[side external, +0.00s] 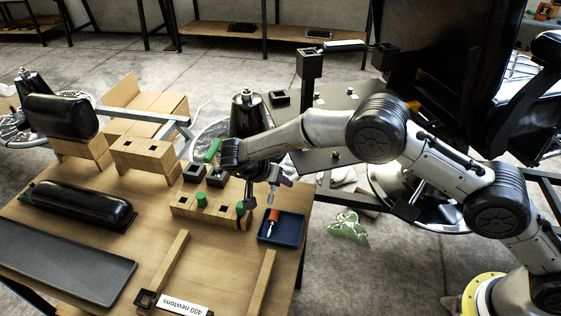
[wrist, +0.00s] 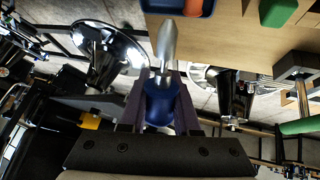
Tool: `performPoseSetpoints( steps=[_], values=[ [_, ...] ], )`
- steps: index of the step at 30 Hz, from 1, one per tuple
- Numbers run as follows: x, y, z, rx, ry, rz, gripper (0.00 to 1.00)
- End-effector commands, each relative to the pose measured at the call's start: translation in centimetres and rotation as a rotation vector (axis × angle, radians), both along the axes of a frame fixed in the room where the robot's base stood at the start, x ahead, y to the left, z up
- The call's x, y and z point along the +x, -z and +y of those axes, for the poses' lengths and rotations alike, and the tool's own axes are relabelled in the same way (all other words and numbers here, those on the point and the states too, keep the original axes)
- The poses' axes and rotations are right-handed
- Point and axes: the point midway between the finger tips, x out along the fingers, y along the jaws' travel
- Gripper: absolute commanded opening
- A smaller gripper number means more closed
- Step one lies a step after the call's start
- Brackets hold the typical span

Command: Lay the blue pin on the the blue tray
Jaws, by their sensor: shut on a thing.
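My gripper (wrist: 162,85) is shut on the blue pin (wrist: 162,100), gripping its blue handle in the wrist view. The pin's metal tip sticks out past the fingers. In the side view my gripper (side external: 268,182) holds the pin (side external: 271,196) above the table's right edge, just above and left of the blue tray (side external: 299,231). The fingers hide most of the handle there. The tray lies on the table and holds an orange-red pin (side external: 272,216). In the wrist view part of the tray (wrist: 152,7) shows at the top edge, apart from the held pin.
A wooden block (side external: 222,216) with green pegs stands left of the tray. Black square blocks (side external: 194,173) and a green cylinder (side external: 212,150) are behind it. Wooden strips (side external: 262,280) lie in front.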

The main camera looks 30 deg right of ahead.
Motion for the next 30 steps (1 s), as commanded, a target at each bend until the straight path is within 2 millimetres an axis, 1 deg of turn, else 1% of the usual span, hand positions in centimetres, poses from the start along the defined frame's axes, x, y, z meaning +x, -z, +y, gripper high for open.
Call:
performPoseSetpoints(
  steps=[1, 6, 9, 13, 20, 30],
  values=[
    [-0.6, 1.2, -0.6, 0.006, -0.006, 0.013, 0.00],
    [-2.2, 4.8, -2.0, 0.038, -0.029, 0.041, 0.00],
    [-2.9, 6.2, -2.5, 0.052, -0.039, 0.052, 0.00],
    [-3.4, 7.3, -2.9, 0.062, -0.049, 0.059, 0.00],
    [-3.5, 8.6, -3.0, 0.063, -0.051, 0.062, 0.00],
    [-3.5, 11.6, -3.0, 0.064, -0.051, 0.060, 0.00]
  ],
)
